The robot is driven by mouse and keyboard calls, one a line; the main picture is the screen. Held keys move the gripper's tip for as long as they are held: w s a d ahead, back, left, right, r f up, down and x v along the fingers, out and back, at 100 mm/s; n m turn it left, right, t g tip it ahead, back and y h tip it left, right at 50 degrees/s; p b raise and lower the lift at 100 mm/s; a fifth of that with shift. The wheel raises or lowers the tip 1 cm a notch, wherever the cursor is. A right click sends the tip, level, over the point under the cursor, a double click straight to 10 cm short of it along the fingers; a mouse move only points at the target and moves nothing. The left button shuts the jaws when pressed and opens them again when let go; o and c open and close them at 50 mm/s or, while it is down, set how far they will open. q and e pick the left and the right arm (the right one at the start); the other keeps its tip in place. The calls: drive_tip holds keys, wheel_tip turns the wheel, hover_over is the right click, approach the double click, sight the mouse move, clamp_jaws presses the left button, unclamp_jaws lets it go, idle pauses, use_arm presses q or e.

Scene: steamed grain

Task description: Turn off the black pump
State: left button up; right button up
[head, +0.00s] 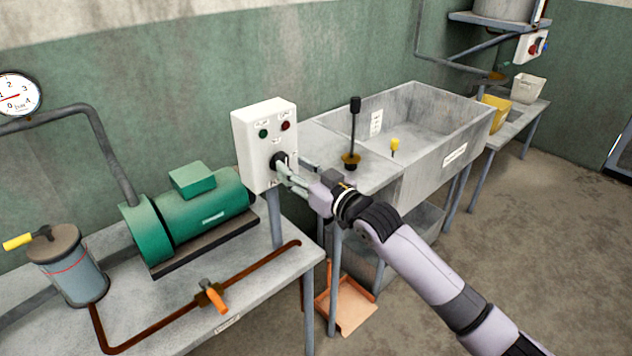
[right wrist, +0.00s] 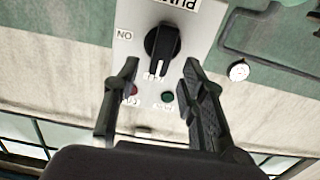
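A white control box (head: 263,148) on a post carries a black rotary knob (head: 278,160), with a small green and a red light above it. The knob (right wrist: 161,52) shows up close in the right wrist view, with small labels around it. My right gripper (head: 287,173) is at the front of the box by the knob. Its fingers (right wrist: 160,72) are apart, with the knob between and just beyond their tips; contact is not clear. A green pump with motor (head: 205,205) sits on the table left of the box. I see no black pump body. My left gripper is not in view.
A grey sink (head: 440,160) stands right of the box, with a black-handled lever (head: 354,130) beside it. The table bears a rusty pipe with an orange valve handle (head: 217,300) and a lidded canister (head: 72,270). Another white box (head: 531,46) hangs far right.

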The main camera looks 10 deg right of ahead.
drive_tip(key=v, duration=0.8)
drive_tip(key=shift+s, duration=0.15)
drive_tip(key=shift+d, duration=0.15)
drive_tip(key=d+f+m+g+h, duration=0.1)
drive_tip(key=d+f+m+h, duration=0.3)
drive_tip(key=f, duration=1.2)
drive_tip(key=d+f+g+h, duration=0.25)
drive_tip(key=d+f, duration=0.35)
drive_tip(key=f, duration=0.9)
drive_tip(key=s+d+f+m+g+h, duration=0.1)
drive_tip(key=s+d+f+g, duration=0.15)
drive_tip(key=s+f, duration=0.7)
drive_tip(key=s+d+f+g+h, duration=0.1)
drive_tip(key=s+d+f+h, duration=0.15)
drive_tip(key=s+f, duration=0.65)
drive_tip(key=s+f+g, duration=0.2)
drive_tip(key=s+f, duration=0.4)
drive_tip(key=s, duration=0.5)
drive_tip(key=s+d+f+g, duration=0.1)
drive_tip(key=s+f+g, duration=0.1)
drive_tip(key=s+f, duration=0.5)
drive_tip(key=s+f+g, duration=0.2)
drive_tip(key=s+f, duration=0.4)
drive_tip(key=s, duration=1.1)
drive_tip(key=shift+f+g+h, duration=0.25)
drive_tip(key=shift+g+h, duration=0.05)
